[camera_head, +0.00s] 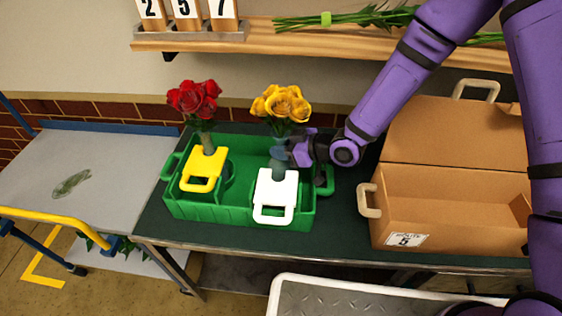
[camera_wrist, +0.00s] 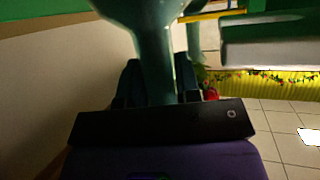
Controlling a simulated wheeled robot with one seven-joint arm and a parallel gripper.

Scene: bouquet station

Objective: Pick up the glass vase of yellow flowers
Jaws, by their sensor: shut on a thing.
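The glass vase (camera_head: 279,158) of yellow flowers (camera_head: 281,105) stands upright in the right part of a green crate (camera_head: 240,214), behind a white handled piece (camera_head: 274,198). My gripper (camera_head: 297,153) reaches it from the right and is shut on the vase at its neck. In the wrist view the vase (camera_wrist: 158,60) fills the upper middle, with its narrow part between my fingers (camera_wrist: 158,92). Whether the vase base touches the crate floor is hidden.
Red roses (camera_head: 194,98) stand in the crate's left part, behind a yellow handled piece (camera_head: 203,170). An open cardboard box (camera_head: 455,215) stands to the right. A wooden shelf (camera_head: 330,44) runs above. A grey cart (camera_head: 90,175) is at the left.

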